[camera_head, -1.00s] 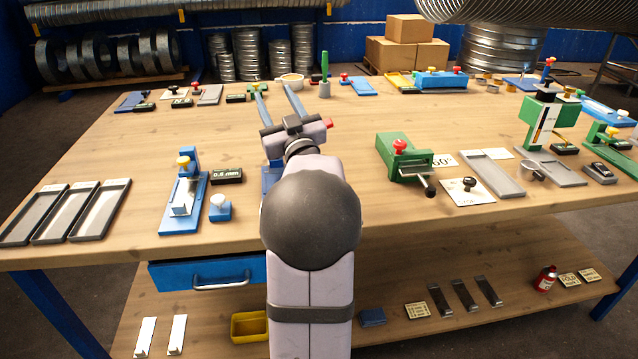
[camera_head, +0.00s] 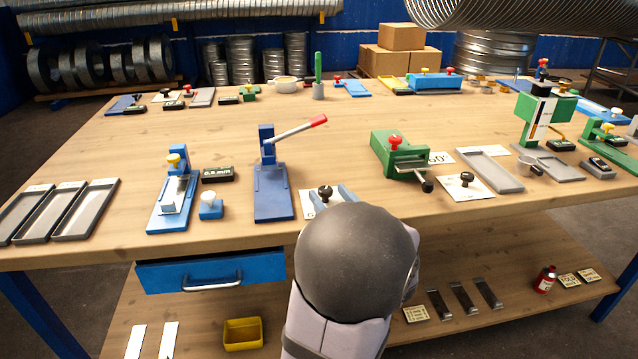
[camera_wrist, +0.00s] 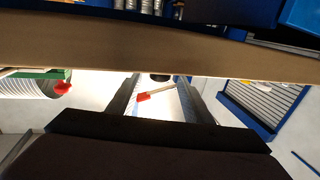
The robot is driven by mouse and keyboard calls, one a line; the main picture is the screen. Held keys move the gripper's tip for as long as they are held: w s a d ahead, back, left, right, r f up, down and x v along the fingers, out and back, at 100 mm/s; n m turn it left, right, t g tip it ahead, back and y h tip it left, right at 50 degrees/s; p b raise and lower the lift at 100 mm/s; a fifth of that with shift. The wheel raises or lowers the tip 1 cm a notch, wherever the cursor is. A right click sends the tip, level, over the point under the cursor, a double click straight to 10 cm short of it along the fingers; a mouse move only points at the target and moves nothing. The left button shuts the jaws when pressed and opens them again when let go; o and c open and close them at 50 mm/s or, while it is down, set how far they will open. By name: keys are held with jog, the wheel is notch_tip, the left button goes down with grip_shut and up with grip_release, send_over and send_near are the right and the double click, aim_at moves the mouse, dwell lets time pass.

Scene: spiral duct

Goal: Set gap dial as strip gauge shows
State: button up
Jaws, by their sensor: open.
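The gap dial is a black knob (camera_head: 325,192) on a white plate (camera_head: 308,212) near the table's front edge. Its plate is mostly hidden behind my arm, so its scale and setting cannot be read. My gripper (camera_head: 330,197) is open, with its blue-grey fingers low at either side of the knob; contact cannot be told. In the wrist view my gripper (camera_wrist: 160,82) is open, with a dark round thing, perhaps the knob, between the fingertips. The strip gauge (camera_head: 173,200) is a blue stand with a yellow knob. Beside it a black display (camera_head: 217,174) reads about 0.6 mm, slightly blurred.
A blue lever press (camera_head: 272,190) with a red-tipped handle stands left of the dial. A green clamp (camera_head: 400,158) and another black knob on a white plate (camera_head: 466,182) are to the right. Grey trays (camera_head: 60,210) lie far left. The table's middle is clear.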

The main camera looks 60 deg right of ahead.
jog(key=shift+x, duration=3.6)
jog(key=c, duration=1.1)
jog(key=shift+o, duration=0.2)
jog(key=shift+w+a+r+n+t+y+p, duration=0.15)
jog(key=shift+n+t+y+p, duration=0.2)
jog(key=shift+n+y+p, duration=0.25)
jog(key=shift+s+r+n+t+y+p, duration=0.1)
jog(key=shift+n+t+y+p, duration=0.3)
jog(key=shift+y, duration=0.3)
jog(key=shift+w+a+f+n+t+y+p, duration=0.15)
jog(key=shift+a+n+t+y+p, duration=0.1)
jog(key=shift+n+y+p, duration=0.5)
jog(key=shift+b, duration=0.35)
jog(key=o, duration=1.1)
jog(key=shift+c, duration=0.2)
